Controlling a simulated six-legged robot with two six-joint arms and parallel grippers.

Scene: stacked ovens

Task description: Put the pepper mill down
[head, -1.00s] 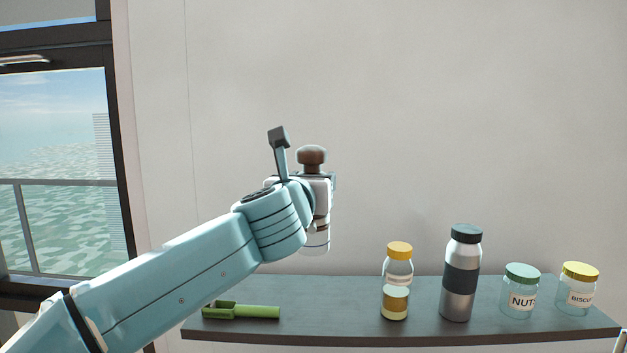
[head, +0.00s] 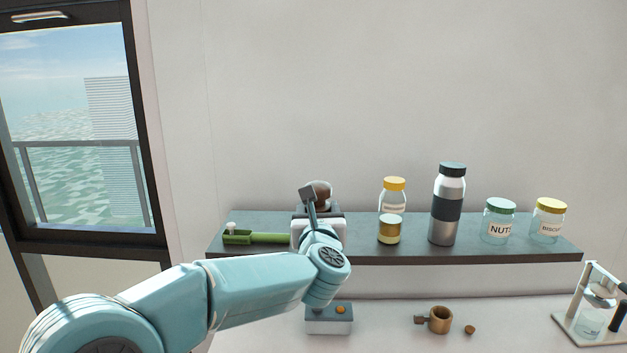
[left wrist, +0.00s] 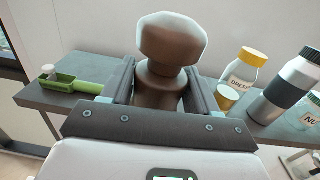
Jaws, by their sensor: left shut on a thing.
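The pepper mill (head: 322,190) has a brown rounded top and shows just beyond my left gripper in the head view. In the left wrist view its brown head and neck (left wrist: 171,45) stand upright between the two fingers. My left gripper (head: 318,208) is shut on the pepper mill, in front of the dark shelf (head: 400,252). The mill's lower part is hidden behind the gripper, so I cannot tell whether it touches the shelf. My right gripper is not in view.
On the shelf, a green scoop (head: 258,238) lies to the left. A yellow-lidded jar (head: 393,190), a small yellow-topped jar (head: 390,230), a steel bottle (head: 447,205), a nuts jar (head: 498,220) and a biscuit jar (head: 548,220) stand to the right. A counter (head: 400,335) lies below.

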